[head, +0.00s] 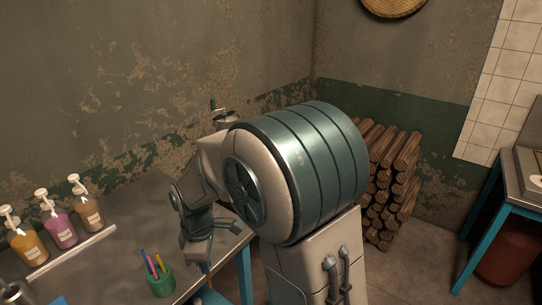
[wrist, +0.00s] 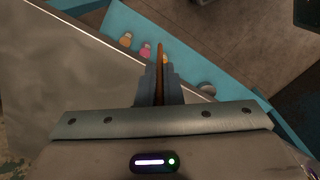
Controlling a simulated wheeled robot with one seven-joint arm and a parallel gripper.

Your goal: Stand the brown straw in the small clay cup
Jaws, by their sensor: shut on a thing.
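My gripper (wrist: 160,72) is shut on the brown straw (wrist: 160,52), which shows as a thin brown strip between the fingers in the wrist view. In the head view my gripper (head: 204,264) points down over the right part of the grey table, to the right of a green cup. I cannot pick out the small clay cup for certain in either view.
The green cup (head: 161,282) holds several coloured sticks near the table's front. Three pump bottles (head: 60,230) stand at the left behind a pale bar (head: 72,258). In the wrist view, small coloured things (wrist: 145,49) lie on a blue surface beyond the table edge.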

